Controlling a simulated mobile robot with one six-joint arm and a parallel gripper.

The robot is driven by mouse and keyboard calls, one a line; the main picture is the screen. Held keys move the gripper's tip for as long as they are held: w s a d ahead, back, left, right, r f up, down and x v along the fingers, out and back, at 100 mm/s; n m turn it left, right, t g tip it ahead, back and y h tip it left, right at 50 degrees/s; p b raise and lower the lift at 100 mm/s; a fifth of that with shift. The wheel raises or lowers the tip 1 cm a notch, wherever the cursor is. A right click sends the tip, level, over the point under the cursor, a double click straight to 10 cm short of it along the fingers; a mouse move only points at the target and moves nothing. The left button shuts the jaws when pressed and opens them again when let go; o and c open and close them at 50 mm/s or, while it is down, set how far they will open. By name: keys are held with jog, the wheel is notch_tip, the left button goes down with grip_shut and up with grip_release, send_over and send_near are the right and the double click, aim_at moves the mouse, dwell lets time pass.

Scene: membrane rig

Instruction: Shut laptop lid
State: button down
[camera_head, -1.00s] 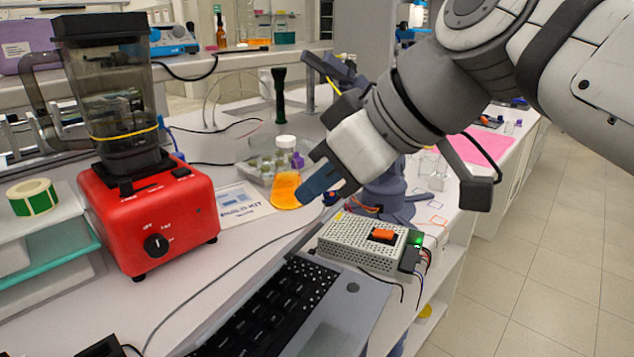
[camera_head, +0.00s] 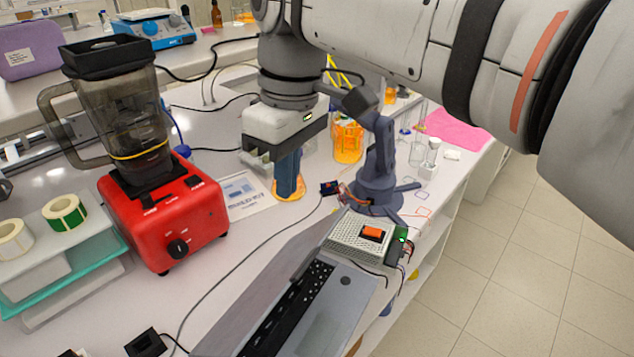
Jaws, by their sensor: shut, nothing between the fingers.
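The laptop (camera_head: 335,312) lies at the bottom centre, cut off by the lower edge, with its black keyboard and grey palm rest uncovered. A flat grey area runs along the keyboard's left side; I cannot tell how much is lid and how much is shadow. My gripper (camera_head: 289,190) points down over the bench, beyond the laptop and apart from it. Its blue fingers are shut and empty, in front of an orange patch.
A perforated metal box (camera_head: 352,236) with an orange switch stands at the laptop's far end. A red blender (camera_head: 165,220) stands left. A dark blue stand (camera_head: 380,180) is right of my gripper. A cable crosses the bench between blender and laptop.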

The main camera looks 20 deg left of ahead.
jog(key=a+r+h+p, duration=0.1)
jog(key=a+h+p, duration=0.1)
send_near(301, 264)
notch_tip(301, 264, down, 3)
jog(key=a, duration=0.2)
jog(key=shift+d+f+p, duration=0.3)
jog(key=shift+d+f, duration=0.65)
jog(key=shift+f, duration=0.05)
jog(key=shift+s+d+f, duration=0.1)
jog(key=shift+d+f, duration=0.25)
jog(key=shift+f, duration=0.05)
